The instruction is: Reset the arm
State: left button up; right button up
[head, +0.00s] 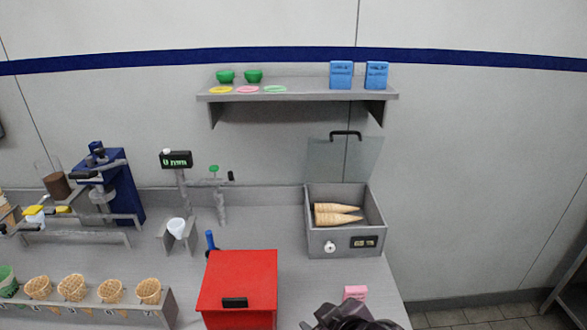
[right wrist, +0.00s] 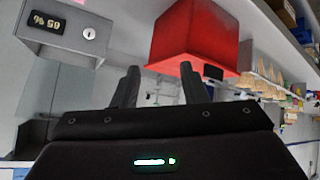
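My right gripper (right wrist: 160,86) shows in the right wrist view with its two dark fingers apart and nothing between them. In the head view its dark body (head: 348,318) is at the bottom edge, right of the red box (head: 240,283) and in front of the grey cone box (head: 325,238). Its fingers cannot be made out clearly there. My left arm and gripper are in no view.
The grey box has its clear lid (head: 342,160) raised and holds cones (head: 335,214). A pink block (head: 355,292) lies near my right gripper. Waffle cups (head: 110,291) stand in a rack at left. A blue machine (head: 118,185) stands behind. The shelf (head: 305,96) holds bowls and blue packs.

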jog(key=s+d+f+m+g+h, duration=0.2)
jog(key=s+d+f+m+g, duration=0.15)
jog(key=s+d, duration=0.3)
jog(key=s+d+f+m+g+h, duration=0.25)
jog(key=s+d+f, duration=0.2)
jog(key=d, duration=0.35)
notch_tip(320, 180, down, 32)
jog(key=s+b, duration=0.2)
jog(key=s, duration=0.1)
pick_arm(q)
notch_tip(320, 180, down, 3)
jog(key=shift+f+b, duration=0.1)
jog(key=shift+b, duration=0.5)
pick_arm(e)
jog(key=s+d+f+g, duration=0.1)
jog(key=s+d+f, duration=0.1)
jog(key=s+f, duration=0.7)
jog(key=s+d+f, duration=0.1)
jog(key=s+f, duration=0.9)
jog(key=shift+s+d+f+g, duration=0.15)
jog(key=shift+d+f+g, duration=0.05)
jog(key=shift+d+g, duration=0.2)
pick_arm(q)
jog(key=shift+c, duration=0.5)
pick_arm(e)
jog(key=shift+y, duration=0.25)
